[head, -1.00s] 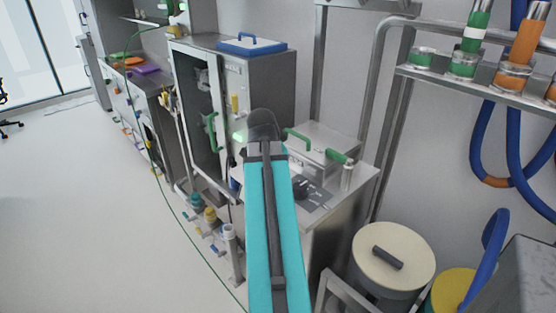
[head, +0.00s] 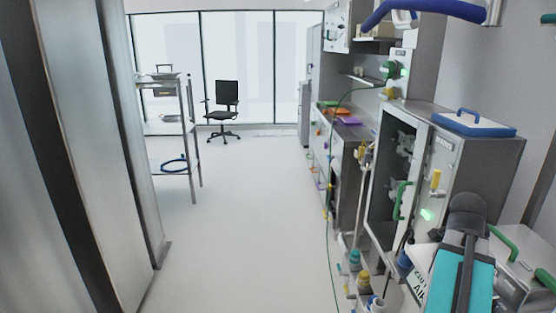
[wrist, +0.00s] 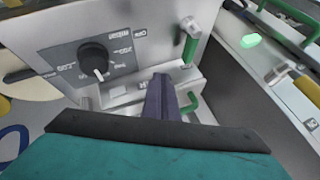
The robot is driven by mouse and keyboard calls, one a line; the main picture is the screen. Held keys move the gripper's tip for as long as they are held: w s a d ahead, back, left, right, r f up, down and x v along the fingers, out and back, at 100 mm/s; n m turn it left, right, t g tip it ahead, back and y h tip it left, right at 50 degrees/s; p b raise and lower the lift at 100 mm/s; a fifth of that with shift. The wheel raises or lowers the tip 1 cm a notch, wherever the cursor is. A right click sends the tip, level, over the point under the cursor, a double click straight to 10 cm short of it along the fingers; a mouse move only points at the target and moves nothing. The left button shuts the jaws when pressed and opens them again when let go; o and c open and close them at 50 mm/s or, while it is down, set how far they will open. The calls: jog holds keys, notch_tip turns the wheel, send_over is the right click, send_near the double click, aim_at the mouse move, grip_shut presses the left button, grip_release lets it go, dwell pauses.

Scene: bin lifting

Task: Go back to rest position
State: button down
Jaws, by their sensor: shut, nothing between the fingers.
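My gripper (wrist: 162,97) shows in the wrist view as two dark fingers pressed together, with nothing between them. Just past the fingertips is a metal unit with a black rotary knob (wrist: 94,58) and green handles (wrist: 190,40). I cannot tell whether the fingers touch it. In the head view my teal arm reaches up from the bottom right, and its far end hides the gripper. A beige round surface (wrist: 28,84) is partly visible at the left of the wrist view.
A grey cabinet with a glass door (head: 400,165) and a blue lid (head: 472,123) on top stands at the right. A metal rack (head: 190,120) and an office chair (head: 222,105) are farther back. The middle floor (head: 230,220) is clear. Bottles (head: 363,281) stand low near the cabinet.

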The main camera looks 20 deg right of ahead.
jog(key=w+a+f+n+y, duration=0.1)
jog(key=w+a+f+n, duration=0.1)
jog(key=w+a+f, duration=0.4)
jog(key=w+a+f+n+g+y, duration=0.1)
jog(key=w+a+f+y, duration=0.1)
jog(key=a+f, duration=0.7)
jog(key=w+a+f+n+y, duration=0.1)
jog(key=w+a+f+n, duration=0.1)
jog(key=w+a+f, duration=0.5)
jog(key=s+a+f+n+g+y, duration=0.1)
jog(key=s+a+f+n, duration=0.15)
jog(key=a+f, duration=0.55)
jog(key=s+a+f+n+g+y, duration=0.15)
jog(key=s+a+f, duration=0.25)
jog(key=a+f, duration=0.45)
jog(key=s+a+f+n+g, duration=0.2)
jog(key=s+a+f+n, duration=0.5)
jog(key=s+f, duration=0.2)
jog(key=s+a+f+n+g, duration=0.2)
jog(key=s+a+f+n, duration=0.5)
jog(key=s, duration=0.4)
jog(key=shift+s+a+f+n+y, duration=0.4)
jog(key=shift+a+f, duration=0.4)
jog(key=shift+f, duration=0.15)
